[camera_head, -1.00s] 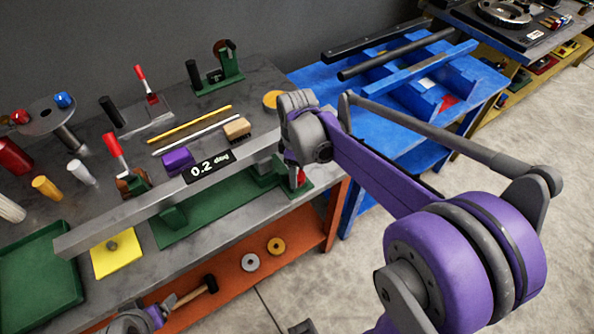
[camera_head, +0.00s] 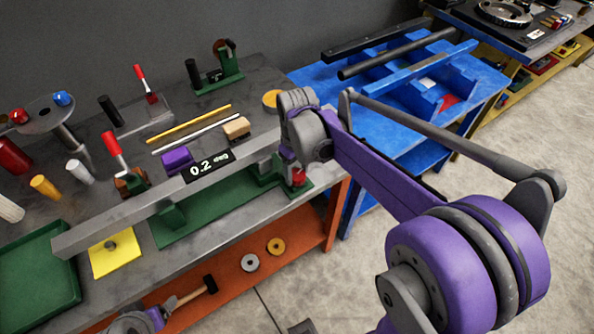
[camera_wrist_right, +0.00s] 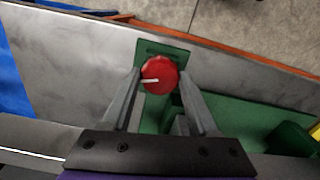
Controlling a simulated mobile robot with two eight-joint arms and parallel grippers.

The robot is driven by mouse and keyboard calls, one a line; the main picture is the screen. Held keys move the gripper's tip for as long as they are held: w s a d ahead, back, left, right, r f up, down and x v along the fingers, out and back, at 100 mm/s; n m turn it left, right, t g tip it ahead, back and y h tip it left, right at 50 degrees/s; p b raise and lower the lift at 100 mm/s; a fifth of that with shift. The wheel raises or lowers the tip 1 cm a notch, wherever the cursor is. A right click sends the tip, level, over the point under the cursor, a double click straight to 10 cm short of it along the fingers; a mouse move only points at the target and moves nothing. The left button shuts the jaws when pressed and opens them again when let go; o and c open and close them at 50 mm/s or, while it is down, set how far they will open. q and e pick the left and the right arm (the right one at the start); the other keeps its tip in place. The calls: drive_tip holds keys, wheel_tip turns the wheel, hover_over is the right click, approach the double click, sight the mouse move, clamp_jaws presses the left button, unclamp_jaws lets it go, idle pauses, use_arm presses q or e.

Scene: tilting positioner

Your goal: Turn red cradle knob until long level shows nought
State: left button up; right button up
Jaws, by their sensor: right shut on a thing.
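The long level is a grey bar (camera_head: 120,212) lying over the green cradle (camera_head: 215,209). Its black display (camera_head: 208,166) reads 0.2 deg. The red cradle knob (camera_head: 299,177) is at the cradle's right end, partly hidden by my right arm. In the right wrist view the red knob (camera_wrist_right: 161,74) has a white mark pointing left. My right gripper (camera_wrist_right: 160,80) is shut on the knob, one finger on each side. In the head view the right gripper (camera_head: 292,160) is mostly hidden behind its own wrist. My left gripper (camera_head: 155,315) shows at the bottom edge, its jaws unclear.
A purple block (camera_head: 177,160) and a tan block (camera_head: 237,128) stand behind the bar. A yellow plate (camera_head: 115,254) and a green tray (camera_head: 40,270) lie at front left. A hammer (camera_head: 195,293) and two rings are on the orange shelf (camera_head: 305,236). A blue table (camera_head: 385,125) stands right.

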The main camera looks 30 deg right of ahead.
sight(297, 175)
drive_tip(key=m, duration=0.5)
drive_tip(key=shift+m, duration=0.3)
drive_tip(key=shift+m+b, duration=0.3)
drive_tip(key=shift+m, duration=1.9)
drive_tip(key=o, duration=1.4)
drive_tip(key=shift+c, duration=0.2)
wheel_tip(297, 175, up, 11)
drive_tip(key=shift+p, duration=0.4)
drive_tip(key=shift+f, duration=0.1)
